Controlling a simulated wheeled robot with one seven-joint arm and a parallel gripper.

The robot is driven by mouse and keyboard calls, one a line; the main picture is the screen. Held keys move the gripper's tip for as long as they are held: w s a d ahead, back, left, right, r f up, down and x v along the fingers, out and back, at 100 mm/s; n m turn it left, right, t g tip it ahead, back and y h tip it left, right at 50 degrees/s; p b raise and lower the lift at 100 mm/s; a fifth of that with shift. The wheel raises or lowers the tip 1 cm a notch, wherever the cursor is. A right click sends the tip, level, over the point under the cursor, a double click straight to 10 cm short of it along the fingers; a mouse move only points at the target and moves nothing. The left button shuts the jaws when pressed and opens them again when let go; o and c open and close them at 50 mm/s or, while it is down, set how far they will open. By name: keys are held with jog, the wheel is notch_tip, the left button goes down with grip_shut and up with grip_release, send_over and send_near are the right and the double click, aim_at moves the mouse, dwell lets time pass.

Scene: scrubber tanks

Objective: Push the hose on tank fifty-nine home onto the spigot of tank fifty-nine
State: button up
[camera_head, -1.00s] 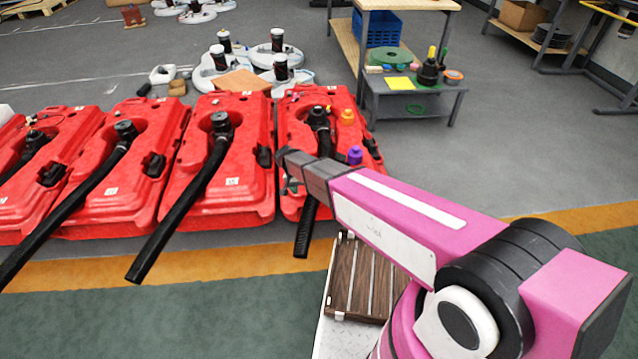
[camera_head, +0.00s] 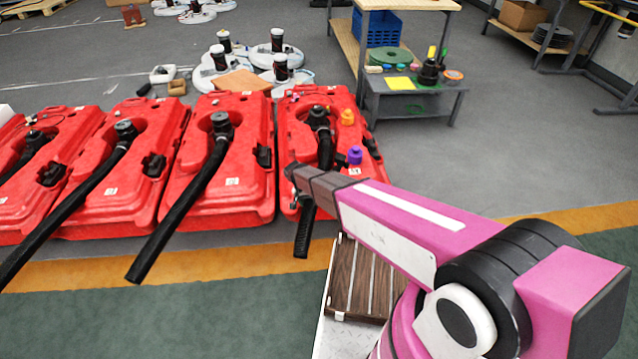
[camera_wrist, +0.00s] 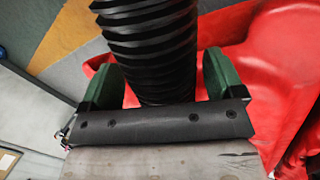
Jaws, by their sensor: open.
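The rightmost red tank (camera_head: 290,125) has a black hose (camera_head: 325,150) running from a dark fitting (camera_head: 318,113) near its far end down over its front. The number on this tank is not readable. My gripper is mostly hidden behind my wrist in the head view. In the wrist view my gripper (camera_wrist: 160,78) has one green finger on each side of the black ribbed hose (camera_wrist: 150,40). The jaws are open around it; whether either finger touches it is unclear. The spigot is not clearly visible, so I cannot tell how far the hose sits on it.
More red tanks (camera_head: 228,185) with black hoses stand close on the left. An orange cap (camera_head: 347,117) and a purple cap (camera_head: 355,155) stand on the rightmost tank. A low grey table (camera_head: 415,95) with small items is behind it. Open floor lies to the right.

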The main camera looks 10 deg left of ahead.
jog(key=c, duration=1)
jog(key=shift+c, duration=0.2)
jog(key=shift+s+d+r+y, duration=0.1)
jog(key=shift+d+r+y, duration=0.1)
jog(key=shift+d+y, duration=0.45)
jog(key=shift+y, duration=1.15)
jog(key=shift+a+y, duration=0.1)
jog(key=shift+y, duration=0.3)
jog(key=shift+g, duration=0.3)
